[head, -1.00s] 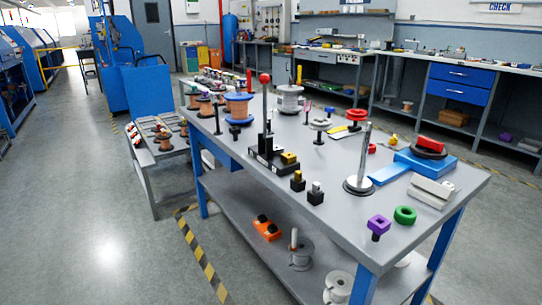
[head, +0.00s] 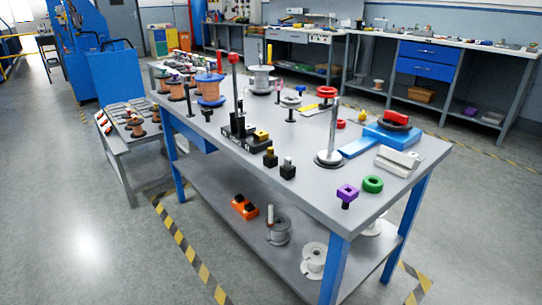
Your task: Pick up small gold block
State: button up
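Several small pieces on the grey table (head: 337,192) look gold or yellow. One is a yellow-gold block (head: 262,135) at the right end of a black stand. Just in front of it stands a small black block with a gold top (head: 270,151). A small yellow piece (head: 363,115) lies farther back, near a red piece. The frames do not settle which one is the small gold block. My gripper is not in view.
The black stand carries a tall red-topped rod (head: 234,85). A black block with a grey top (head: 288,166) and a round-based metal post (head: 330,155) stand to the right. A purple piece (head: 347,193) and green ring (head: 372,184) sit near the front corner. Floor in front is clear.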

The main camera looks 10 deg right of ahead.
aim_at(270, 151)
jog(key=u, duration=0.2)
jog(key=k, duration=0.75)
jog(key=u, duration=0.55)
jog(key=k, duration=0.55)
jog(key=u, duration=0.95)
jog(key=i, duration=1.3)
jog(key=z, duration=0.3)
jog(key=i, duration=0.65)
jog(key=z, duration=0.4)
